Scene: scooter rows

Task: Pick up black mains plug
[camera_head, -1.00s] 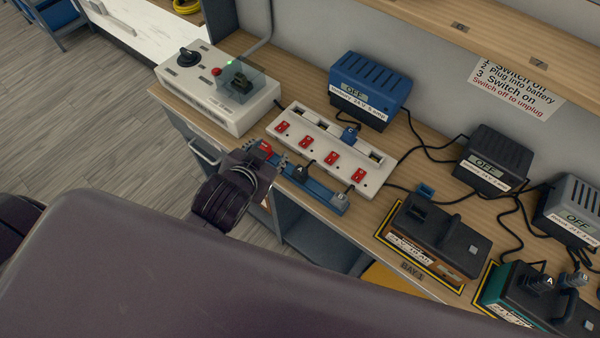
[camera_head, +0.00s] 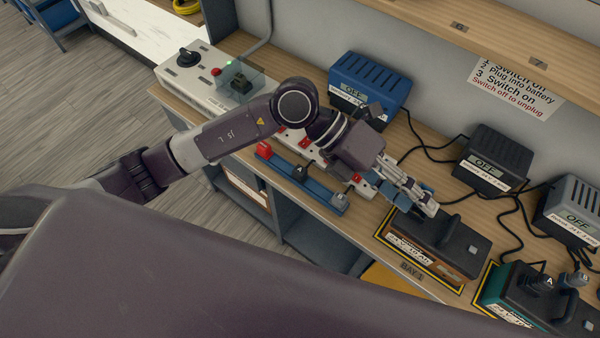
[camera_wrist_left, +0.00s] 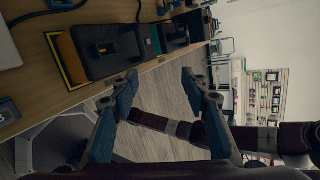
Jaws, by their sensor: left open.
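The black mains plug (camera_head: 299,172) stands in the middle of the blue holder (camera_head: 318,192) at the bench's front edge, between a red plug (camera_head: 263,150) and a grey plug (camera_head: 340,198). My left arm reaches across above and behind it. My left gripper (camera_head: 420,199) is right of the plug, near the bay 1 battery (camera_head: 443,236). In the left wrist view, my left gripper (camera_wrist_left: 160,79) is open and empty, its blue-padded fingers apart over the floor beyond the bench edge. My right gripper is out of view.
A white socket strip (camera_head: 240,103) partly hidden by my arm lies behind the holder; the white switch box stands left. Blue (camera_head: 372,85) and black (camera_head: 494,158) chargers stand at the back with loose cables. A teal-based battery (camera_head: 535,290) sits at right.

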